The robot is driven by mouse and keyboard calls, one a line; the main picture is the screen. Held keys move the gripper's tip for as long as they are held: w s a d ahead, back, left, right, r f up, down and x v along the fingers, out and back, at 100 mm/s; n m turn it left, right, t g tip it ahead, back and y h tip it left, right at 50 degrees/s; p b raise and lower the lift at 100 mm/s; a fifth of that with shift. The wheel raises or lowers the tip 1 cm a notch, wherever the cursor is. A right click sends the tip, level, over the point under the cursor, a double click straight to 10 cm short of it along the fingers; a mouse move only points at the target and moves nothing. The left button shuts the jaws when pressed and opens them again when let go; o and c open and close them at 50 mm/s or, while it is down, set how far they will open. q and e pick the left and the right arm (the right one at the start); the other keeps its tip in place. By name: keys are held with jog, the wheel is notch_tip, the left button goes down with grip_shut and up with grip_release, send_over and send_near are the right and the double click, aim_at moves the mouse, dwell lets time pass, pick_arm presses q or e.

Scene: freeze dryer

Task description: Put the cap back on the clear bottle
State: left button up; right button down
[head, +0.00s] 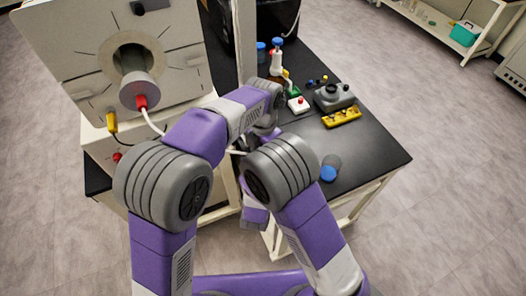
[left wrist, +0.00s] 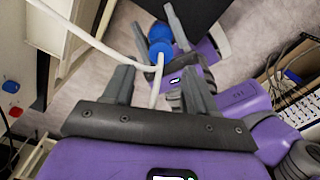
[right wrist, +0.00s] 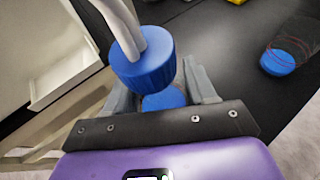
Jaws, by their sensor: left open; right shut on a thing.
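The clear bottle (head: 332,160) stands on the black table near its front right edge, with blue at its lower end (head: 328,174). It also shows at the upper right of the right wrist view (right wrist: 283,59). A blue cap with white tubes (right wrist: 145,65) is in front of my right gripper (right wrist: 160,88). A second blue piece (right wrist: 163,99) shows between the fingers, which are shut; how the two join is hidden. The left wrist view also shows the blue cap (left wrist: 160,33). My left gripper (left wrist: 158,82) is open, with white tube crossing between its fingers.
The freeze dryer (head: 75,50) stands at the left, with a white tube at its red fitting (head: 141,101). A bottle with a blue top (head: 277,60), a grey device (head: 333,97) and a yellow rack (head: 342,117) stand farther back. The table's right front (head: 365,155) is clear.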

pick_arm(q)
jog(key=shift+d+r, duration=0.1)
jog(key=shift+r, duration=1.3)
jog(key=shift+f, duration=0.1)
jog(key=shift+f, duration=4)
jog(key=c, duration=1)
jog(key=o, duration=1.1)
jog(key=shift+c, duration=0.2)
jog(key=shift+r, duration=0.1)
